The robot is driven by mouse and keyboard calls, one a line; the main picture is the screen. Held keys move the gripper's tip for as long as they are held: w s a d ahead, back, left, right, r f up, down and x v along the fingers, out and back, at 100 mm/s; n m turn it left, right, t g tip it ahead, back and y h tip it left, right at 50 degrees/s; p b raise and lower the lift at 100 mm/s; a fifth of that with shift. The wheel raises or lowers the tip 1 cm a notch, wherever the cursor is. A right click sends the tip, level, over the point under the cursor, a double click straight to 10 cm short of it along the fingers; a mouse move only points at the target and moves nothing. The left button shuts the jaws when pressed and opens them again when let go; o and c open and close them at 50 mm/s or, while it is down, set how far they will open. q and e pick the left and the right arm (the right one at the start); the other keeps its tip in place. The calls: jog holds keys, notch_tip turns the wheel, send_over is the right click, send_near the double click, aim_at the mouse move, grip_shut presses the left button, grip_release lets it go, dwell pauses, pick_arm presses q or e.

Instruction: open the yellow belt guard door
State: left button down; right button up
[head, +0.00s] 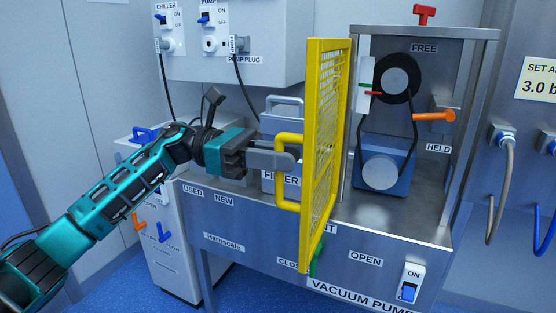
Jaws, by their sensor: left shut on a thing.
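The yellow belt guard door (322,150), a mesh panel in a yellow frame, stands swung out from the vacuum pump cabinet and shows at a steep angle. Its yellow handle (284,204) sticks out on the left side. My left gripper (288,158) is shut on the handle, near its upper part. The belt (414,125) and its two pulleys, the upper one black-rimmed (397,80) and the lower one (382,170) on a blue motor, show uncovered to the right of the door. My right gripper is not in view.
A red knob (424,14) tops the cabinet, and an orange lever (434,116) sits right of the belt. A filter box (284,108) stands behind the handle. A blue switch (410,292) is at front right; hoses hang at far right.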

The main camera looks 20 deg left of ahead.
pick_arm(q)
jog(key=shift+a, duration=0.25)
dwell(0.3)
jog(key=c, duration=1.2)
grip_release()
jog(key=shift+o, duration=0.2)
jog(key=s+a, duration=0.1)
jog(key=a, duration=1.2)
jog(key=shift+p, duration=0.3)
jog(key=shift+d, duration=0.1)
